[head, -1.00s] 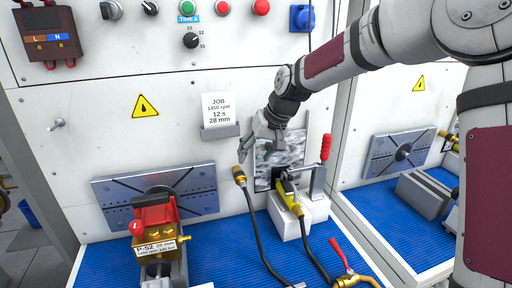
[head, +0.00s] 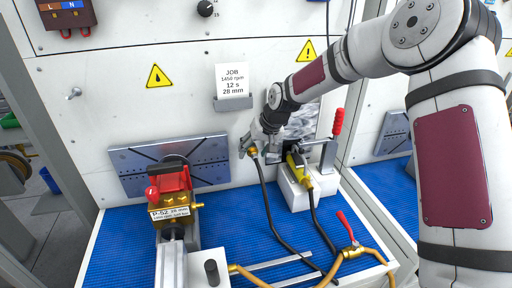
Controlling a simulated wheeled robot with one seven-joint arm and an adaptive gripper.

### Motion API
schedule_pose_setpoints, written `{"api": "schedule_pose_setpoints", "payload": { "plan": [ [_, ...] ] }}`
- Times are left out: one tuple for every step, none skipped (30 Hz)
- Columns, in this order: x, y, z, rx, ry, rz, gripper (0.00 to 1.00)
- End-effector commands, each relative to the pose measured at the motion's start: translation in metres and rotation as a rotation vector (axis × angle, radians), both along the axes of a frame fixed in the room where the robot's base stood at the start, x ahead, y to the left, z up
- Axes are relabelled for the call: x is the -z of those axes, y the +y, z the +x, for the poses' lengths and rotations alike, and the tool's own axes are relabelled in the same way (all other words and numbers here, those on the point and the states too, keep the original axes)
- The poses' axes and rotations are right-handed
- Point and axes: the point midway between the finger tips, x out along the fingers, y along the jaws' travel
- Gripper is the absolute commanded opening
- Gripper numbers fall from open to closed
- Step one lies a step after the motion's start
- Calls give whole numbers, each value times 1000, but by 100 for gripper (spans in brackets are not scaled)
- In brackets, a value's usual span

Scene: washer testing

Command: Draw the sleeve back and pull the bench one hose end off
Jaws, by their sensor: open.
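My gripper (head: 248,150) is open in the head view, in front of the back panel. Its fingers are at the brass end (head: 252,152) of a black hose (head: 268,205), and I cannot tell whether they touch it. The sleeve is too small to make out, and the fingers partly hide the hose end. The hose runs down from there to the blue mat. A pump labelled P-52 (head: 174,205), with a red top and brass body, stands to the left in front of a slotted metal plate (head: 128,165).
A yellow part (head: 298,170) sits by a white block (head: 293,194) with a red-handled clamp (head: 337,123) right of my gripper. A red-levered valve (head: 347,232) with a tan hose lies at the front. The blue mat (head: 120,240) is bare at the left.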

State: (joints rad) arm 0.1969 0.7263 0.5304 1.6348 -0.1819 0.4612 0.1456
Motion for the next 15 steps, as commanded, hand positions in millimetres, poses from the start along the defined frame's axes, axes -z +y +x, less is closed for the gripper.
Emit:
{"api": "schedule_pose_setpoints", "payload": {
  "plan": [
    [0,0,0,0,0,0,55],
    [0,0,0,0,0,0,55],
    [0,0,0,0,0,0,55],
    [0,0,0,0,0,0,55],
    [0,0,0,0,0,0,55],
    [0,0,0,0,0,0,48],
    [0,0,0,0,0,0,41],
    [0,0,0,0,0,0,34],
    [0,0,0,0,0,0,25],
    [0,0,0,0,0,0,18],
    [0,0,0,0,0,0,12],
    [0,0,0,0,0,0,3],
    [0,0,0,0,0,0,0],
    [0,0,0,0,0,0,0],
    [0,0,0,0,0,0,0]
  ]
}}
